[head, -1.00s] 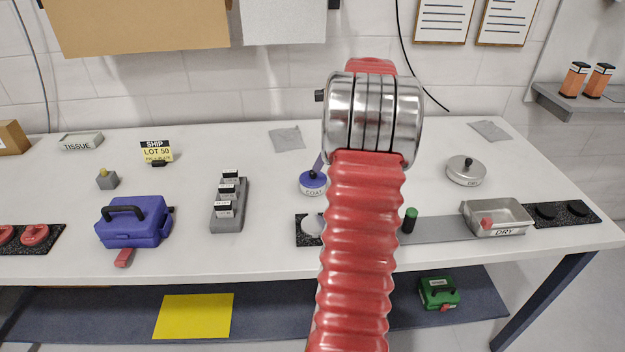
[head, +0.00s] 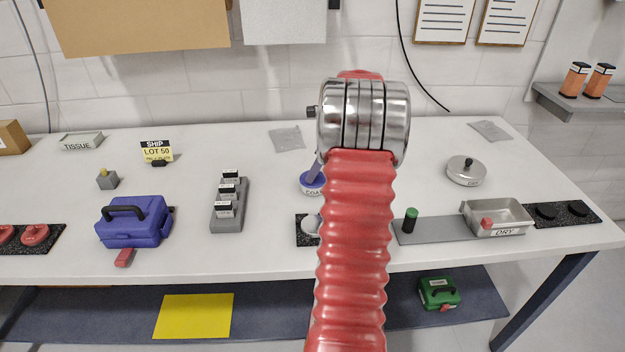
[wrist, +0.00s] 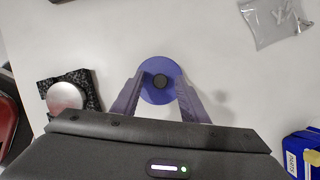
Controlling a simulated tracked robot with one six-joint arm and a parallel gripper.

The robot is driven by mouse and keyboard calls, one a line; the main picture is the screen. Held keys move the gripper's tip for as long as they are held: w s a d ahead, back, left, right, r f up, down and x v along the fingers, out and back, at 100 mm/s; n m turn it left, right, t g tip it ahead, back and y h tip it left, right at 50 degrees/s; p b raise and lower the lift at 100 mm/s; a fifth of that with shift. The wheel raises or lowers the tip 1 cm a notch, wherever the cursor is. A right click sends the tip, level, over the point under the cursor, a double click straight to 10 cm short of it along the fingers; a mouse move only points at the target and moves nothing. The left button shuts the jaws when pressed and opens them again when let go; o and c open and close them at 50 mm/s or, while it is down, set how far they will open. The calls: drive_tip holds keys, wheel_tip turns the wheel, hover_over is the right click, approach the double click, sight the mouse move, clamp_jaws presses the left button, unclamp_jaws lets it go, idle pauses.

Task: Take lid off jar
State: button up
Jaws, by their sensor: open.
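A jar (head: 311,187) labelled COAT, with a blue lid, stands on the white table, partly hidden by my arm in the head view. In the wrist view its round blue lid (wrist: 150,95) with a dark knob (wrist: 160,81) shows from above. My gripper (wrist: 160,88) is open, with one blue finger on each side of the lid and knob. I cannot tell whether the fingers touch it. In the head view only part of a finger shows beside my arm. Another jar (head: 466,172), grey with a dark knob, stands at the right.
A speckled black mat with a pale round disc (wrist: 66,95) lies close to the left in the wrist view. A clear bag (head: 287,138) lies behind the COAT jar. A grey block with labelled cards (head: 229,210) and a blue case (head: 133,225) stand to the left. A metal tray (head: 513,214) is at the right.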

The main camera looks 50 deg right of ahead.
drive_tip(key=shift+c, duration=0.6)
clamp_jaws()
